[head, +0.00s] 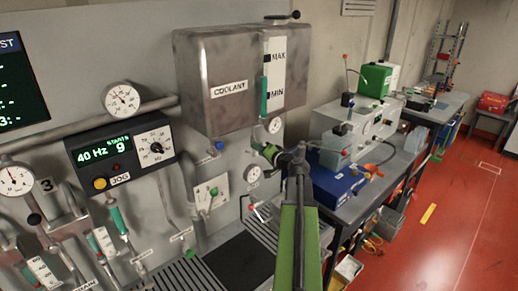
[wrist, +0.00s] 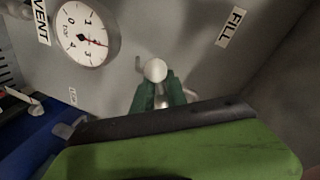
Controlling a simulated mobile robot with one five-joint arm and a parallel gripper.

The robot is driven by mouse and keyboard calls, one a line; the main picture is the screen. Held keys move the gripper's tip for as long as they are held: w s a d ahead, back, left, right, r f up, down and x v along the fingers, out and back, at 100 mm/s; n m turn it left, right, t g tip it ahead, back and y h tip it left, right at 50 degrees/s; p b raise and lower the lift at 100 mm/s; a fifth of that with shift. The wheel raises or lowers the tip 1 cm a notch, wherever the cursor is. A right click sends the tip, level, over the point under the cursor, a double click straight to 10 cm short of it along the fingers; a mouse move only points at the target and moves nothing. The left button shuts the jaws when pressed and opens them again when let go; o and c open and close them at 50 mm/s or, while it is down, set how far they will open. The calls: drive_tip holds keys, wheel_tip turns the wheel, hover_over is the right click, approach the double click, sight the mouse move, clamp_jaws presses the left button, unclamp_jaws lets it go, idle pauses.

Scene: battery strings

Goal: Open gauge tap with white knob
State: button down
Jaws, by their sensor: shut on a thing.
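The white knob (wrist: 155,70) shows in the wrist view as a round pale end between the fingertips. My gripper (wrist: 156,84) has its green fingers shut on it. A pale metal part shows just behind the knob; the rest of the tap is hidden. A round bar gauge (wrist: 88,34) is on the panel up and left of the knob, with its needle near 3. In the head view my gripper (head: 264,150) is at the wall panel below the coolant tank (head: 219,102); the knob cannot be made out there.
In the wrist view a VENT label (wrist: 40,22) is beside the gauge and a FILL label (wrist: 230,28) at upper right. In the head view, a blue box (head: 335,182) stands on the bench close to my arm. The red floor (head: 460,220) at right is mostly clear.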

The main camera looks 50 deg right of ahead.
drive_tip(key=m, duration=0.2)
drive_tip(key=r+m+y+p, duration=0.1)
drive_tip(key=m, duration=0.2)
drive_tip(key=shift+r+y+p, duration=0.1)
drive_tip(key=shift+y+p, duration=0.2)
drive_tip(key=shift+a, duration=0.1)
idle(0.4)
drive_tip(key=c, duration=1.5)
unclamp_jaws()
drive_tip(key=shift+s, duration=0.15)
drive_tip(key=p+v, duration=0.3)
drive_tip(key=v, duration=1.4)
drive_tip(key=shift+s+r, duration=0.1)
